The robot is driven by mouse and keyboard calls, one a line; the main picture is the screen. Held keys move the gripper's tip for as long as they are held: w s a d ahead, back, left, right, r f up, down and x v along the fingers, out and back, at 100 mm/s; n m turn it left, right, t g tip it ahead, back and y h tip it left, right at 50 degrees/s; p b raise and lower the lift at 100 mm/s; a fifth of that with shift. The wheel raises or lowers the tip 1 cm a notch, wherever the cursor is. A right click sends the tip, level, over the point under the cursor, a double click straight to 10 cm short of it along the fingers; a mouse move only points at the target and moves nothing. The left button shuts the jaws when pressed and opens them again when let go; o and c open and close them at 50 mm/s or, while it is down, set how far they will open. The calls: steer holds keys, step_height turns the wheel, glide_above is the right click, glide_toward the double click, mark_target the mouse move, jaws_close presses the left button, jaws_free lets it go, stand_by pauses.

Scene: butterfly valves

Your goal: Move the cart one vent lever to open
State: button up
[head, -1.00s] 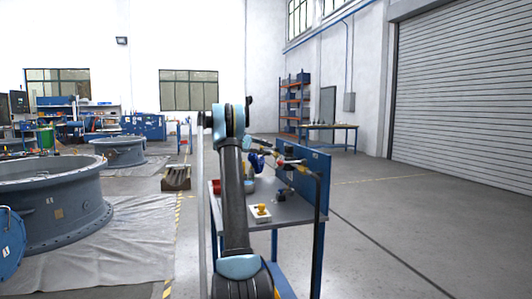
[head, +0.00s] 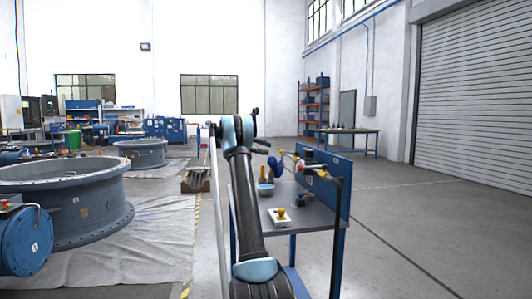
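A cart (head: 314,219) with a blue frame and grey top stands just right of my arm in the head view. Pipework with small yellow and red parts (head: 297,160) runs along its blue back panel (head: 332,178). A blue handle-like part (head: 275,167) sits at the pipework's left end; I cannot tell which part is the vent lever or its position. My arm rises in front of the cart's left side. Dark parts that may be my gripper (head: 261,146) show by the wrist, up and left of the blue part, apart from it in the picture. The fingers are not clear.
A white box with a yellow knob (head: 281,217) and a small blue-and-white container (head: 265,188) are on the cart top. A large grey valve ring (head: 65,205) and a blue drum (head: 25,240) stand at left. Open floor (head: 430,235) lies right of the cart.

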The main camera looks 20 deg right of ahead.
steer(key=shift+s+d, duration=0.1)
jaws_close()
steer(key=s+d+r+m+t+y, duration=0.3)
steer(key=s+d+t, duration=0.1)
steer(key=s+t, duration=0.25)
steer(key=s+a+r+m+t+y, duration=0.3)
steer(key=s+a+m+t+y, duration=0.15)
steer(key=s+m+t, duration=0.35)
steer(key=w+d+f+g, duration=0.1)
steer(key=w+d+f, duration=0.5)
steer(key=d+f, duration=0.1)
steer(key=shift+w+d+f+n, duration=0.15)
steer(key=shift+d+n, duration=0.25)
